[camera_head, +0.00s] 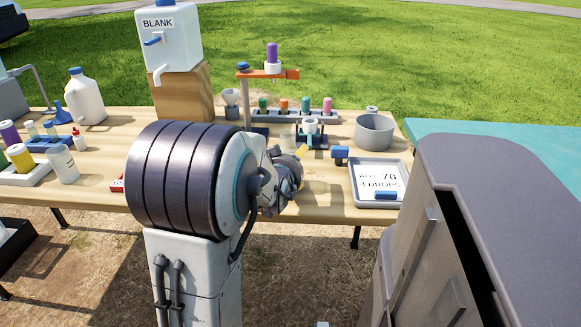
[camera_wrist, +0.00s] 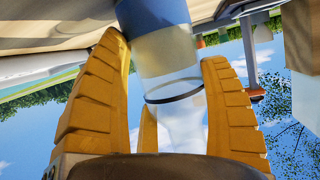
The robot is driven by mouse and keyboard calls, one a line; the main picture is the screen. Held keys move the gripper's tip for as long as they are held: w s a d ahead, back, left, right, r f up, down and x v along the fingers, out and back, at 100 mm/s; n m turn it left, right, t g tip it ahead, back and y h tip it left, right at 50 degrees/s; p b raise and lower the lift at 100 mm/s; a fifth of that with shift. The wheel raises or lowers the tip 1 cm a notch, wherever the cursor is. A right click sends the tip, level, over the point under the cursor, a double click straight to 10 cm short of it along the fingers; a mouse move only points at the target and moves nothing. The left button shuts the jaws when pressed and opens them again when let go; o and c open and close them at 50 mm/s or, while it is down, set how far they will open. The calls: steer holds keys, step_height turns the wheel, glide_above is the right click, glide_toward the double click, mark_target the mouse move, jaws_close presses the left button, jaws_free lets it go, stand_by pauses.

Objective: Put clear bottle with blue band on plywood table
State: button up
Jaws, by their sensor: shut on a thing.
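My gripper (camera_head: 299,157) is over the front middle of the light plywood table (camera_head: 325,196) in the head view, partly hidden by my own arm. In the wrist view my gripper's yellow fingers (camera_wrist: 163,60) are shut around a clear bottle (camera_wrist: 172,87). The bottle has a dark ring, a pale section and a blue part at its far end, which runs out of the frame. In the head view the bottle is mostly hidden, and I cannot tell its tilt or whether it touches the table.
A rack of colored-cap vials (camera_head: 325,117) stands behind. Bottles, including a white jug (camera_head: 86,100), crowd the left. Bare wood shows near the front edge.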

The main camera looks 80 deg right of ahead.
steer(key=o, duration=1.3)
